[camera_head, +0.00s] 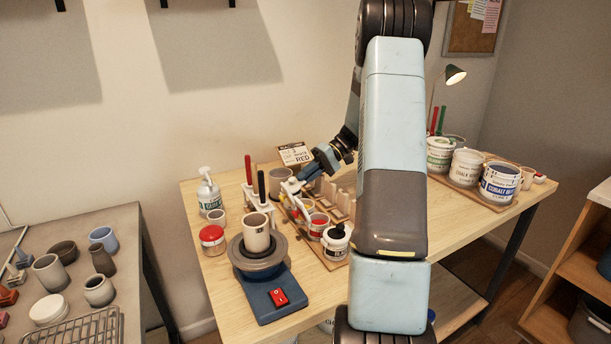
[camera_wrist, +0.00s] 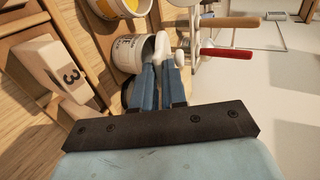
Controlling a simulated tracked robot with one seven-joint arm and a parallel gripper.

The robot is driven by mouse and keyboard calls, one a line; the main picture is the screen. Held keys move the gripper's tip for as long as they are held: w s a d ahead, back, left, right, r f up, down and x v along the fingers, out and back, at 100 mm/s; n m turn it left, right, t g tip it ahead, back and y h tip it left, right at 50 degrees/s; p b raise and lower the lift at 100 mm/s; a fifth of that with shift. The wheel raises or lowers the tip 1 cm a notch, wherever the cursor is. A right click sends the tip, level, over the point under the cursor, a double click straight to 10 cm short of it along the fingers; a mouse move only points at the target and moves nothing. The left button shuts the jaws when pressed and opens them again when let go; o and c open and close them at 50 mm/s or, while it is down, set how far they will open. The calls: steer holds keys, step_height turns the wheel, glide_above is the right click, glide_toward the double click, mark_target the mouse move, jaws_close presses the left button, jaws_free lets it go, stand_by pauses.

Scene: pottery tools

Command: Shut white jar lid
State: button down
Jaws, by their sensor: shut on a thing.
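The white jar (camera_wrist: 130,52) lies sideways in the rotated wrist view, with part of a dark label word showing. A pale lid piece (camera_wrist: 161,46) stands at its mouth, on the right side of the jar in that view. My gripper (camera_wrist: 163,66) has its two blue fingers close together on this pale piece. The fingertips hide part of it, and I cannot tell the lid's exact angle. In the head view my gripper (camera_head: 301,177) is low over the row of small jars, beside a white piece (camera_head: 291,187).
A red-handled tool (camera_wrist: 225,53) is to the right. The head view shows a wheel with a beige cup (camera_head: 257,234), a red-lidded jar (camera_head: 212,239) and a black-topped jar (camera_head: 336,242).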

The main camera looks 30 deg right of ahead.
steer(key=shift+f, duration=0.15)
steer(key=c, duration=1.5)
jaws_free()
steer(key=v, duration=1.3)
steer(key=shift+d+r, duration=0.2)
steer(key=shift+d, duration=0.1)
